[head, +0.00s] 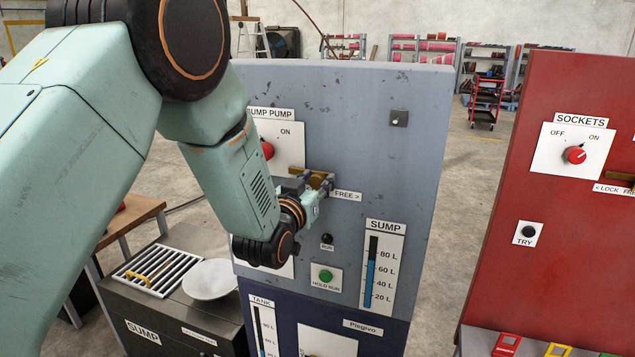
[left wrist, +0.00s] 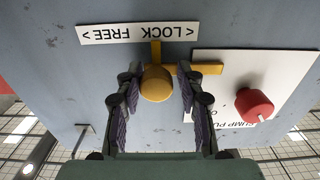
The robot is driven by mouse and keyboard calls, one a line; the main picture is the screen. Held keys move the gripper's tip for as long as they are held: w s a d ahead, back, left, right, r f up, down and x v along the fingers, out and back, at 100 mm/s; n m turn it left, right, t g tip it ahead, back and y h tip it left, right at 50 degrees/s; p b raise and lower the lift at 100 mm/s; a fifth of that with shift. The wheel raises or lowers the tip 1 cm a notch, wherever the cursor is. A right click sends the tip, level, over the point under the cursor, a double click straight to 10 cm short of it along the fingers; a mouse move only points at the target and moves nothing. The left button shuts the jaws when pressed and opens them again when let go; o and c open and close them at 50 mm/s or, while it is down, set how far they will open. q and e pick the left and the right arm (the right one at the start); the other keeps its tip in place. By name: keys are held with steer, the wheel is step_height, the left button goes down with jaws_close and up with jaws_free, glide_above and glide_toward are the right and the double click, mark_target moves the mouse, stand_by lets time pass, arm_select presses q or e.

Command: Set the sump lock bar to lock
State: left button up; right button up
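The sump lock bar is a yellow bar with a round knob (left wrist: 157,84) on the grey-blue panel, below the SUMP PUMP switch plate. In the head view the brass bar (head: 319,178) is partly hidden by my gripper. In the left wrist view its bar end (left wrist: 208,69) reaches to the switch plate's edge, and a short tab points at the LOCK/FREE label (left wrist: 138,33) near its middle. My left gripper (left wrist: 158,76) is open, with its fingers on either side of the knob; it also shows in the head view (head: 312,187). Contact is not clear. My right gripper is not in view.
The red pump switch knob (left wrist: 254,105) sits close beside the bar. Below are a black RUN button (head: 327,239), a green HOLD RUN button (head: 326,276) and the SUMP gauge (head: 384,268). A red SOCKETS panel (head: 560,215) stands to the right.

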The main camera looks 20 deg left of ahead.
arm_select(q)
steer(key=o, duration=0.3)
steer(key=shift+a, duration=0.25)
steer(key=shift+o, duration=0.2)
steer(key=shift+s+d, duration=0.1)
steer(key=shift+d, duration=0.3)
steer(key=shift+s+a, duration=0.15)
steer(key=shift+s, duration=0.4)
steer(key=s, duration=1.1)
steer(key=shift+a, duration=0.15)
